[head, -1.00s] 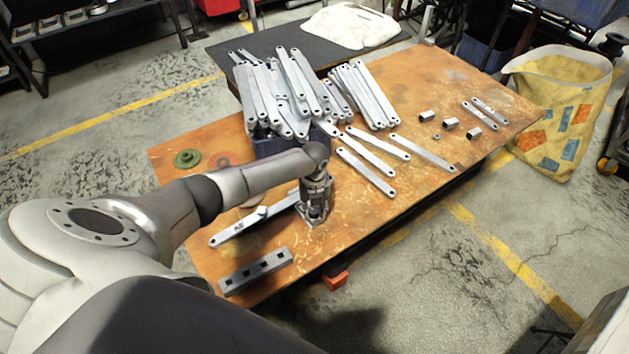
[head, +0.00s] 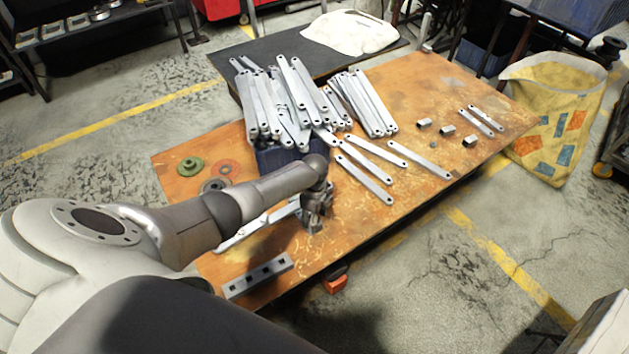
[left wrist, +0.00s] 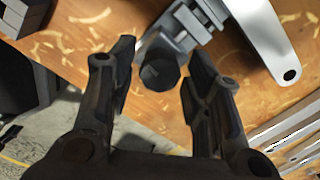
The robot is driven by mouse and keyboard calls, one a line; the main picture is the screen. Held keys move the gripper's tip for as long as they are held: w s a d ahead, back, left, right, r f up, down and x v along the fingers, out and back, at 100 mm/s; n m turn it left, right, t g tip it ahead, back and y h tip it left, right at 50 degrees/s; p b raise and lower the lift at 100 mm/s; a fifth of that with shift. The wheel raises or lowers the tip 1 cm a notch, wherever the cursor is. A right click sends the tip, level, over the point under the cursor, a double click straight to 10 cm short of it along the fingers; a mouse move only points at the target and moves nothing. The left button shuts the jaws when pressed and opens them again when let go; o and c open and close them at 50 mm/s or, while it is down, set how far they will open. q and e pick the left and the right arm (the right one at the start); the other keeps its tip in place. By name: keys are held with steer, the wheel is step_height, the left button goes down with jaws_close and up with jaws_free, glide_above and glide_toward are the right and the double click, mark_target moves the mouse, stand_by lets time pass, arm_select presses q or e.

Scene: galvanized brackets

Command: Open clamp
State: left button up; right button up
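A grey metal clamp (left wrist: 176,38) with a dark round end (left wrist: 160,74) shows in the left wrist view, at the near edge of the wooden table (head: 440,85). In the head view my wrist and gripper mostly hide it. My left gripper (left wrist: 160,72) is open, its two dark fingers on either side of the clamp's round end with a visible gap on each side. In the head view the left gripper (head: 314,212) is low over the table's front edge. My right gripper is not in view.
A pile of galvanized flat brackets (head: 285,95) rises from a dark blue bin (head: 283,158) behind my gripper. Loose brackets lie to the right. A square-holed bar (head: 258,275) lies at front left. Green (head: 190,166) and red discs lie at the left. A yellow bag (head: 560,120) stands at right.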

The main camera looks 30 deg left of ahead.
arm_select(q)
steer(key=shift+r, duration=0.1)
step_height(320, 180, up, 6)
steer(key=p, duration=0.6)
stand_by(0.3)
